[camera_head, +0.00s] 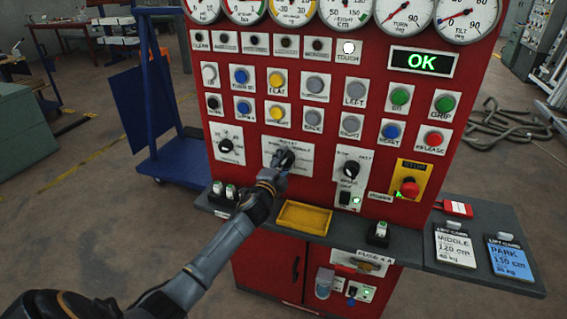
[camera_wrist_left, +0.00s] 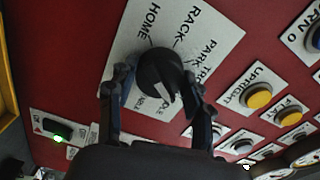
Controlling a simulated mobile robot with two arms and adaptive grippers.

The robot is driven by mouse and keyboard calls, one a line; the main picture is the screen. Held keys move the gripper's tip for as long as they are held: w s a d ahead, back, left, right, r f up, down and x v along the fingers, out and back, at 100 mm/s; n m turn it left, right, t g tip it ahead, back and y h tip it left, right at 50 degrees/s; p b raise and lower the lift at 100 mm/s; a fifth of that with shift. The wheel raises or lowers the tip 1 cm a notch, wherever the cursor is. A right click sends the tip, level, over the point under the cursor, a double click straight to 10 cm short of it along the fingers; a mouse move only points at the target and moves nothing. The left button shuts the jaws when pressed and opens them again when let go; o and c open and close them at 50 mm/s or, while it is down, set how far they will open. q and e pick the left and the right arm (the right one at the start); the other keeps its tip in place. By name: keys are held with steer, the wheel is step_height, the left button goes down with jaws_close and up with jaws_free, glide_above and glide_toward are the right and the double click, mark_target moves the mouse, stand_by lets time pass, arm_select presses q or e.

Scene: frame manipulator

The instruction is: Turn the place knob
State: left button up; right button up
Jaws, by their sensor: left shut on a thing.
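The place knob (camera_wrist_left: 158,68) is a round black knob on a white label plate (camera_wrist_left: 205,28) set in the red panel. In the left wrist view the plate reads HOME, RACK and PARK, with other words partly covered. The knob's pale pointer mark faces down and slightly right, towards the gripper side in that view. My left gripper (camera_wrist_left: 157,78) is shut on the knob, one finger on each side of it. In the head view my left gripper (camera_head: 281,163) reaches the panel from below and hides part of the knob and plate. My right gripper is not in view.
Other black knobs (camera_head: 226,146) (camera_head: 351,170) sit either side. Rows of buttons and gauges are above, with a screen (camera_head: 422,61) reading OK. A red stop button (camera_head: 409,187) is at the right. A yellow tray (camera_head: 305,217) lies on the grey ledge below.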

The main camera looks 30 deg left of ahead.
arm_select(q)
steer(key=shift+m, duration=1.2)
steer(key=o, duration=1.2)
steer(key=shift+c, duration=0.2)
steer(key=shift+s, duration=0.1)
steer(key=v, duration=1.1)
steer(key=shift+s, duration=0.4)
steer(key=shift+f, duration=0.1)
